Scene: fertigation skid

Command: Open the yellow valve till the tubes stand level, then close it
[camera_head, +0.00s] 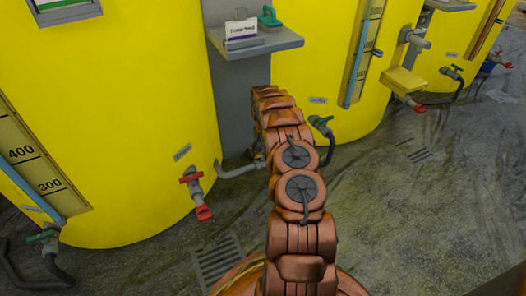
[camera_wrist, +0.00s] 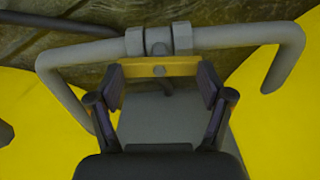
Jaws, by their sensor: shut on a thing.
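The yellow valve handle (camera_wrist: 160,68) lies crosswise between the finger pads of my gripper (camera_wrist: 161,84) in the wrist view. My gripper is shut on it, one pad at each end. The handle sits beside the valve body (camera_wrist: 158,41) on a grey pipe (camera_wrist: 238,37) with bent ends. A stretch of this pipe shows in the head view (camera_head: 238,170) between two yellow tanks; my arm hides the handle and gripper there. The left tank's level tube (camera_head: 32,193) and the right tank's level tube (camera_head: 357,62) look bluish. I cannot tell whether their levels match.
Red-handled taps (camera_head: 202,212) and green-handled valves (camera_head: 43,237) stick out from the tanks. A grey shelf (camera_head: 270,42) with a sign and a green object is above my arm. A floor grate (camera_head: 217,262) lies left of my arm. Wet floor at right is mostly clear.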

